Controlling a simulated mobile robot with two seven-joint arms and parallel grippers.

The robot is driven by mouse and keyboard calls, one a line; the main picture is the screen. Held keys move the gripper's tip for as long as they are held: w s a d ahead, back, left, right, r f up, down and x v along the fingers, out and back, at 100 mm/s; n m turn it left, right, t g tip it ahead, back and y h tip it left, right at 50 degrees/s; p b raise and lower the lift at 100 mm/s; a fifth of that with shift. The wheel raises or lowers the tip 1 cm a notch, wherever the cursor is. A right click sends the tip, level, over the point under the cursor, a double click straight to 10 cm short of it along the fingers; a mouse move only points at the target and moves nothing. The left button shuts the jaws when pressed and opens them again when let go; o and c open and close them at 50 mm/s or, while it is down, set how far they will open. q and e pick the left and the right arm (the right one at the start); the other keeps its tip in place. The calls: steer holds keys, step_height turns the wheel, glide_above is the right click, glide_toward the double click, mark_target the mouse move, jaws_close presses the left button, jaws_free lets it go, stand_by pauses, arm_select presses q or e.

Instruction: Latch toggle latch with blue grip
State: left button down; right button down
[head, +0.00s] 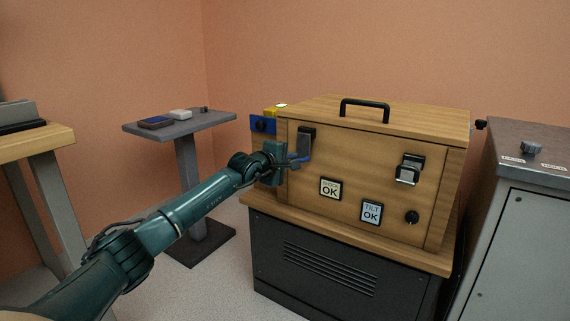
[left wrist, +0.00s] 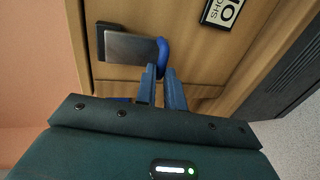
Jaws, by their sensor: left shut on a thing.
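The toggle latch (head: 304,142) is a grey metal plate on a black mount at the upper left of the wooden case's front. Its blue grip (head: 298,161) sticks out at the plate's lower end. My left gripper (head: 288,160) is at this grip, coming from the left. In the left wrist view the latch plate (left wrist: 131,47) and the curved blue grip (left wrist: 163,55) show, with the fingers of my left gripper (left wrist: 163,72) closed at the grip's end. The fingers hide part of the grip. My right gripper is not in view.
The wooden case (head: 375,150) has a black top handle (head: 365,105), a second latch (head: 409,169), a black knob (head: 411,217) and two OK labels. It stands on a dark vented cabinet (head: 330,265). A grey side table (head: 185,124) is behind left; a metal cabinet (head: 535,230) is close on the right.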

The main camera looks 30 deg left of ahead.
arm_select(q)
steer(key=shift+w+f+t, duration=0.15)
steer(key=shift+t, duration=0.15)
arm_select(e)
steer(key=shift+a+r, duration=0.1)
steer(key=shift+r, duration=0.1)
arm_select(q)
steer(key=c, duration=1.5)
jaws_free()
